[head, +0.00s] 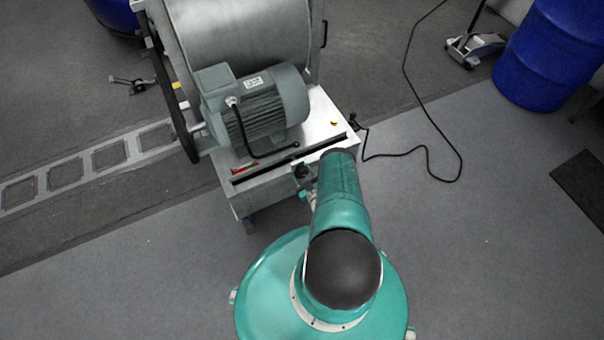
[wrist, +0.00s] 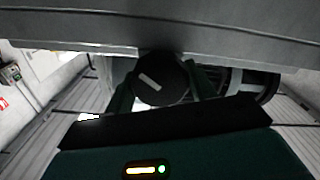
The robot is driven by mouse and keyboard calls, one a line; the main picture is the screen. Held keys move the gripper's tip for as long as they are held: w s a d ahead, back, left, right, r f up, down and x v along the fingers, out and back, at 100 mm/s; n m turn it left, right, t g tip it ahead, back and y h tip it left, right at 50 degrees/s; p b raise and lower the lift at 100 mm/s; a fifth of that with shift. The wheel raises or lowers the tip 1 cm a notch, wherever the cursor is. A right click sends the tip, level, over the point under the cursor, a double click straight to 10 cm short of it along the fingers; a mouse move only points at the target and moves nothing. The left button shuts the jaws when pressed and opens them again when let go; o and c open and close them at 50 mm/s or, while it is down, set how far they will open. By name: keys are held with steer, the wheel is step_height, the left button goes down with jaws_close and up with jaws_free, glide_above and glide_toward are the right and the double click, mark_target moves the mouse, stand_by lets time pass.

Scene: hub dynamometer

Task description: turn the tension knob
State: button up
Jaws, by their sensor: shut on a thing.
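The tension knob (wrist: 160,80) is round and black with a pale bar mark on its face, which lies tilted in the wrist view. My gripper (wrist: 161,88) has one teal finger on each side of the knob and is shut on it. In the head view a dark knob (head: 301,171) shows at the front edge of the dynamometer (head: 238,192), just beside my arm. My gripper is mostly hidden there by my teal arm.
A grey motor (head: 262,105) with a belt stands on the machine's bench, in front of a large metal drum (head: 240,35). A black cable (head: 425,148) lies on the floor to the right. A blue barrel (head: 548,55) stands at the upper right. The floor at lower left is clear.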

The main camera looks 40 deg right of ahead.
steer(key=shift+w+d+r, duration=0.1)
steer(key=shift+d+r, duration=0.05)
steer(key=shift+r, duration=0.05)
stand_by(0.4)
steer(key=o, duration=1)
steer(key=shift+f, duration=0.1)
steer(key=shift+s+a, duration=0.2)
steer(key=shift+s, duration=0.05)
